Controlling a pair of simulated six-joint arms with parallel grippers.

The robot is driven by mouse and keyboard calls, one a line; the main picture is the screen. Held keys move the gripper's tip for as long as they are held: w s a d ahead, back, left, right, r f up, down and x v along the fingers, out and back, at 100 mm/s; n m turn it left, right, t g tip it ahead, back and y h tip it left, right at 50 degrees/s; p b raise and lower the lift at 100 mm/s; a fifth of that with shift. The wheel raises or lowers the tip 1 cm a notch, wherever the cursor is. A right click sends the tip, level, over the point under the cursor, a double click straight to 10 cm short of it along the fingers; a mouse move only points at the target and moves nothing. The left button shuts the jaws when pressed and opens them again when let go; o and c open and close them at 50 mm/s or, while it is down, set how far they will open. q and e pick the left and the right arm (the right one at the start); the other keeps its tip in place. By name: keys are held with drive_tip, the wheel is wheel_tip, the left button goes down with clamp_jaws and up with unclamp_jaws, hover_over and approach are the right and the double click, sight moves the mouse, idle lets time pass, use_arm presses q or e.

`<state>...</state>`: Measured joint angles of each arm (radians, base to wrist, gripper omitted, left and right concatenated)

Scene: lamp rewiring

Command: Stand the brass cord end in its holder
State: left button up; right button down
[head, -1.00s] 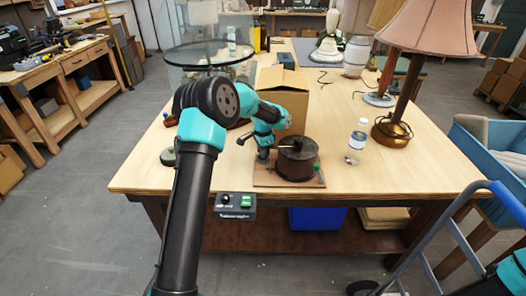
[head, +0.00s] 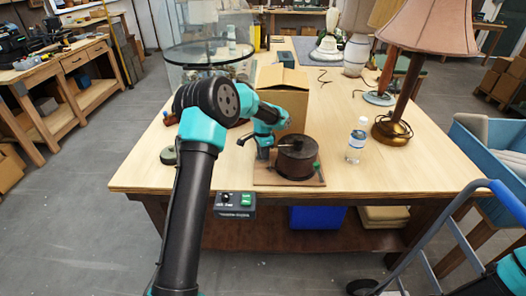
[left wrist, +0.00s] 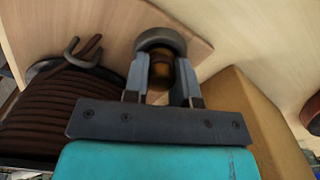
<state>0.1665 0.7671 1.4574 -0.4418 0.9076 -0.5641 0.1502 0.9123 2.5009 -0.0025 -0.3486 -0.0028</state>
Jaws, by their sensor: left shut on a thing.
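In the left wrist view the brass cord end (left wrist: 161,71) is between the fingers of my left gripper (left wrist: 162,88), which is shut on it. A grey round ring or cup (left wrist: 160,37), apparently the holder, lies right beyond the fingertips, in line with the brass piece. I cannot tell whether the brass is inside it or only above it. In the head view my left gripper (head: 263,152) points down over the left part of a small wooden board (head: 290,184); the cord end is too small to make out there. My right gripper is not in view.
A dark brown cord spool (head: 297,158) stands on the board right of my left gripper; it also shows in the wrist view (left wrist: 50,105) with a grey hook. A cardboard box (head: 312,105) stands close behind. A bottle (head: 356,141) and a lamp (head: 393,130) stand to the right.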

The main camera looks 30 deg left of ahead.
use_arm(q)
drive_tip(key=o, duration=1)
drive_tip(key=shift+r, duration=3.45)
drive_tip(key=shift+r, duration=0.1)
